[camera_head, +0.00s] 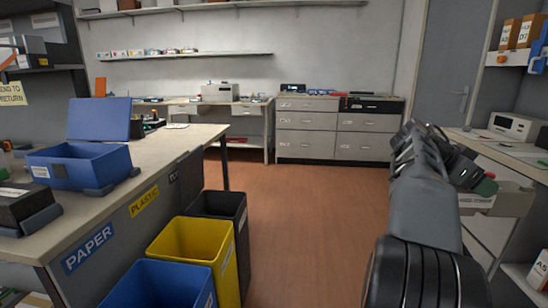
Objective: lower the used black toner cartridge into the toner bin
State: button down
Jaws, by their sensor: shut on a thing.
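My arm rises at the right of the head view, and my gripper (468,170) points away to the right above the right-hand counter. It is shut on a small dark thing with a green end, taken as the black toner cartridge (487,187); my gripper hides part of it. A blue open bin (85,168) with a small white label stands on the left table, far from my gripper. Its label is too small to read, so I cannot tell whether it is the toner bin.
Blue paper (165,285), yellow plastic (204,245) and black (228,212) floor bins stand beside the left table (160,150). A black box (25,203) sits at that table's front left. Drawers (335,135) line the back wall. The brown floor (300,220) between is clear.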

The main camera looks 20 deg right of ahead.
notch_tip(320, 180, up, 6)
jog(key=p, duration=0.5)
jog(key=shift+r, duration=0.25)
jog(key=shift+s, duration=0.1)
